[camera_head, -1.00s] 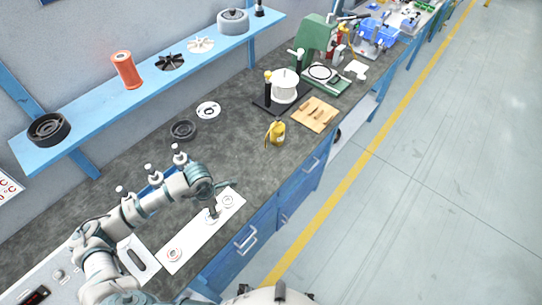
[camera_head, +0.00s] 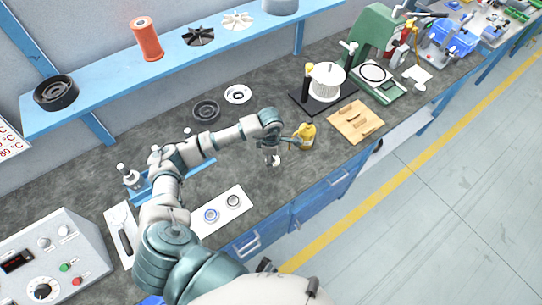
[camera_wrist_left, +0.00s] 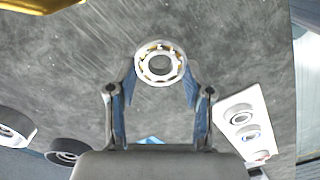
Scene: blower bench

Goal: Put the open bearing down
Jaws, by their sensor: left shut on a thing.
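The open bearing (camera_wrist_left: 143,64), a metal ring with its balls showing, is held between the two fingertips of my left gripper (camera_wrist_left: 160,80) in the left wrist view. Whether the bearing touches the bench is hard to tell. My right gripper is not in view.
A white strip (camera_head: 239,191) with bearings on it lies nearer on the bench; the left wrist view shows three there. A dark ring (camera_head: 207,111) and a white disc (camera_head: 238,94) lie behind. A wooden board (camera_head: 350,124) lies to the right.

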